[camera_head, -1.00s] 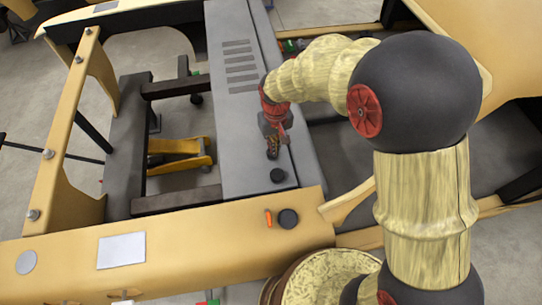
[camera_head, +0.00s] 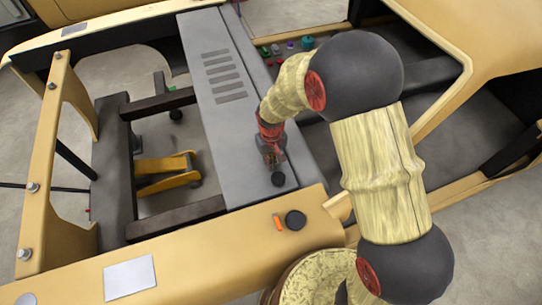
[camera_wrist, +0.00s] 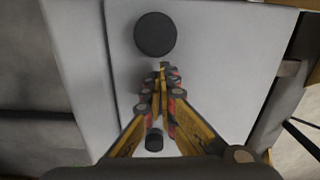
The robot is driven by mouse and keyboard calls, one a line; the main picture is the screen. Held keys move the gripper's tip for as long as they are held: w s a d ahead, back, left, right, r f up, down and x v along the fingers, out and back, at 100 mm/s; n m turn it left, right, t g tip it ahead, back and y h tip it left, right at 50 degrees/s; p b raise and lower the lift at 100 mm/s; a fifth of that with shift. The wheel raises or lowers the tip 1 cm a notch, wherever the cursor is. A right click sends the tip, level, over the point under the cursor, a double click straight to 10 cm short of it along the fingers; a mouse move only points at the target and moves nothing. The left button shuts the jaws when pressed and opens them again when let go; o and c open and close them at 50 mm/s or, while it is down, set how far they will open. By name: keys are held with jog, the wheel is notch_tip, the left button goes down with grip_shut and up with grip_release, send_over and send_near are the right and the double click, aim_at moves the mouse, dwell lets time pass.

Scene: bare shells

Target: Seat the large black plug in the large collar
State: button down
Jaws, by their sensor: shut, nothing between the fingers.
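A black round disc, which looks like the large plug (camera_head: 278,179), sits on the grey panel near its front end. In the wrist view the same disc (camera_wrist: 155,35) lies just beyond my fingertips. My gripper (camera_head: 275,165) points down at the panel beside the disc. In the wrist view my gripper (camera_wrist: 160,68) is shut with nothing held, and a gap shows between it and the disc. No collar rim shows around the disc, so I cannot tell if it is in the large collar. Another black round part (camera_head: 295,220) sits on the tan beam.
An orange piece (camera_head: 278,222) lies beside the black part on the tan beam (camera_head: 210,245). The grey panel (camera_head: 222,120) has slots farther back and open frame gaps to its left. A small dark cylinder (camera_wrist: 154,140) shows low between my finger linkages. Small coloured parts (camera_head: 290,45) stand behind.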

jog(key=shift+f, duration=0.6)
jog(key=shift+s, duration=0.15)
